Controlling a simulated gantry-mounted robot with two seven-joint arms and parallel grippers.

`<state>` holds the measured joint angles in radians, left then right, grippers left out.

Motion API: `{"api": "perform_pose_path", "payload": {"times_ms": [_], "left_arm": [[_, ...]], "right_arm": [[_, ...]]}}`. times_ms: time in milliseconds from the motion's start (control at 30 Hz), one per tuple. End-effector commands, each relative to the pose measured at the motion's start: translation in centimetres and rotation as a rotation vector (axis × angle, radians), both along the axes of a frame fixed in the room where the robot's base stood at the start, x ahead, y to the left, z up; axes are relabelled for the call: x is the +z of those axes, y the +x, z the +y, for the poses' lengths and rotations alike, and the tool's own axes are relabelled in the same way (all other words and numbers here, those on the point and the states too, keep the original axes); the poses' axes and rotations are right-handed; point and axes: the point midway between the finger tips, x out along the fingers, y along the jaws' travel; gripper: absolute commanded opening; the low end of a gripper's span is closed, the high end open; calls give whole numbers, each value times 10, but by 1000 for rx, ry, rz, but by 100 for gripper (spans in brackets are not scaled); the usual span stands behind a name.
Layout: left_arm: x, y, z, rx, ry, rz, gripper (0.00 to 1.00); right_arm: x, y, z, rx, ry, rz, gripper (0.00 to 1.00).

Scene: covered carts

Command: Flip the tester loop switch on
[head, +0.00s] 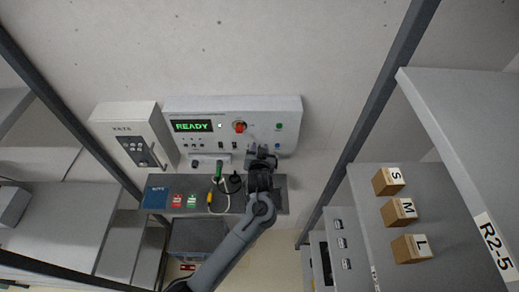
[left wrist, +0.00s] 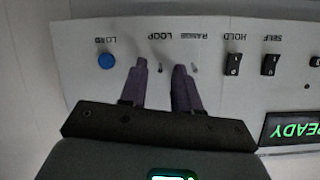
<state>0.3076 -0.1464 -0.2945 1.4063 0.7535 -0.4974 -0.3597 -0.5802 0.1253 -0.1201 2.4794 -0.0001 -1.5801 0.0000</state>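The tester (head: 260,108) is a white panel on the wall with a green READY display (head: 191,126). In the left wrist view its labels appear upside down. The loop switch (left wrist: 160,69) is a small dark toggle under the LOOP label, seen between my left gripper's fingertips. Whether it is on or off, or touched, I cannot tell. My left gripper (left wrist: 160,68) is open, its two purple-grey fingers apart and pointing at the panel. In the head view my left gripper (head: 260,154) is at the panel's lower right and hides the switch. My right gripper is not in view.
Near the loop switch are a range toggle (left wrist: 194,69), a blue LOAD button (left wrist: 106,61) and black HOLD (left wrist: 233,64) and SELF (left wrist: 269,65) rockers. Below the tester, a grey shelf (head: 276,200) holds cards and a cable. A white wall box (head: 128,120) stands left.

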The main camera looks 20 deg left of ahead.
Motion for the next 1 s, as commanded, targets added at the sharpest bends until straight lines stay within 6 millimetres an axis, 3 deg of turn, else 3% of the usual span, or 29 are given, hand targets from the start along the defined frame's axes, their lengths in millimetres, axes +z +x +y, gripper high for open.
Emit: {"api": "perform_pose_path", "payload": {"times_ms": [167,633,1000], "left_arm": [[2,-7,-3,0,-1,-1,32],[25,-57,-22,-1,-1,-1,32],[29,-65,-25,-1,0,0,32]], "right_arm": [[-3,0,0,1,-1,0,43],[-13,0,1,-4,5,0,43],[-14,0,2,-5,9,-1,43]]}}
